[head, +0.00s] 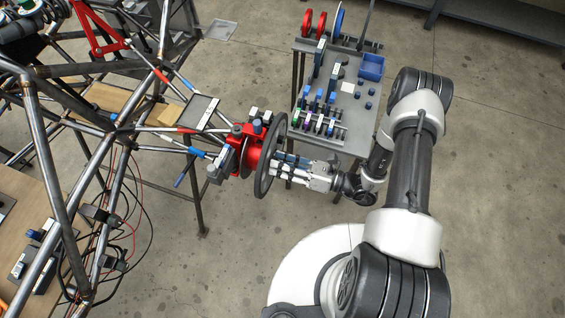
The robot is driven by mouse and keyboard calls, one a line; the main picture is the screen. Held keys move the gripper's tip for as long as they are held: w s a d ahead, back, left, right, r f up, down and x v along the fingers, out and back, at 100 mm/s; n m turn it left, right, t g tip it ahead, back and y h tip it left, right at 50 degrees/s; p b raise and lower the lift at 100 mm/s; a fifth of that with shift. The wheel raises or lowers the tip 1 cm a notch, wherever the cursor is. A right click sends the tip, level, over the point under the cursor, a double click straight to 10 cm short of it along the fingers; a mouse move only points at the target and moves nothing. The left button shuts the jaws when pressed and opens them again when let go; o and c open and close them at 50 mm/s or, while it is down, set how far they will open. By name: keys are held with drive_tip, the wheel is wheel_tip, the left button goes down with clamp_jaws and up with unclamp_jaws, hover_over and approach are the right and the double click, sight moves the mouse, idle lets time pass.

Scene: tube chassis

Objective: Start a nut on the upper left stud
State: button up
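A red hub assembly (262,137) with blue parts sits at the end of the chassis arms. A thin dark ring (284,131) stands upright at its right side. My gripper (279,163) reaches in from the right, its front end at the ring's face, beside or partly within the ring's outline. Small blue parts show by the gripper's fingers. Whether the fingers are open or hold a nut is too small to tell. The upper left stud cannot be made out, as the ring and gripper cover the hub's face from this side.
A grey parts table (306,74) stands behind, with a blue bin (371,67), red discs (314,24) and rows of coloured parts (318,122). The tube chassis (97,125) fills the left, with loose cables (125,215). Floor between chassis and my base is clear.

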drive_tip(key=shift+o, duration=0.4)
drive_tip(key=shift+w+d+f, duration=0.1)
drive_tip(key=shift+w+d, duration=0.05)
drive_tip(key=v, duration=1.1)
drive_tip(key=shift+s+d, duration=0.3)
drive_tip(key=shift+d, duration=0.05)
